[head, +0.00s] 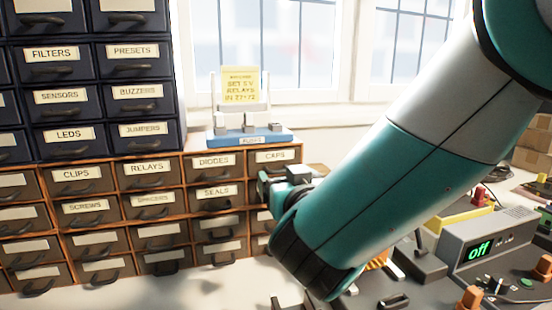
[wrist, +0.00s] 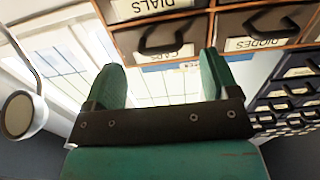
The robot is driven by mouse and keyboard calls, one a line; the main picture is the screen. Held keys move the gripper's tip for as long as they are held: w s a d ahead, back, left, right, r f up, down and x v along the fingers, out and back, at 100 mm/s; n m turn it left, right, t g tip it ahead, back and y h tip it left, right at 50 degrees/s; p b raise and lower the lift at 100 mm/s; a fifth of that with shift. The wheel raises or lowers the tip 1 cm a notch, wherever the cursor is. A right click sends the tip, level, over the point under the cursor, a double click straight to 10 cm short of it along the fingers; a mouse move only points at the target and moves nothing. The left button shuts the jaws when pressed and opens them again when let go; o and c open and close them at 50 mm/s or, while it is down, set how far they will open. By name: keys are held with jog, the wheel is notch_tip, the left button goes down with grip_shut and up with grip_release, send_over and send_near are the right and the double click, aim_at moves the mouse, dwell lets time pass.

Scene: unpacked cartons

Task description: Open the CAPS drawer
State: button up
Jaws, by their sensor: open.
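The CAPS drawer (head: 283,156) is at the right end of the top row of the wooden-framed brown cabinet and looks shut. In the head view my gripper (head: 272,180) hides its lower part and handle. In the wrist view, which is upside down, the CAPS drawer (wrist: 143,28) shows its dark curved handle and label. My gripper (wrist: 160,72) is open and empty. Its two green fingers are spread either side of the handle in that picture, with the handle beyond the tips; I see no contact.
The DIODES drawer (wrist: 244,20) is beside CAPS, and the DIALS drawer (wrist: 120,10) is below it. A blue-based stand (head: 250,137) with a yellow note sits on top.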

aim_at(280, 173)
jog(key=shift+w+a+p, duration=0.25)
jog(key=shift+w+p, duration=0.1)
jog(key=shift+w, duration=0.75)
jog(key=shift+w+a+p, duration=0.2)
jog(key=shift+w+p, duration=0.1)
jog(key=shift+w, duration=0.8)
jog(key=shift+c, duration=0.5)
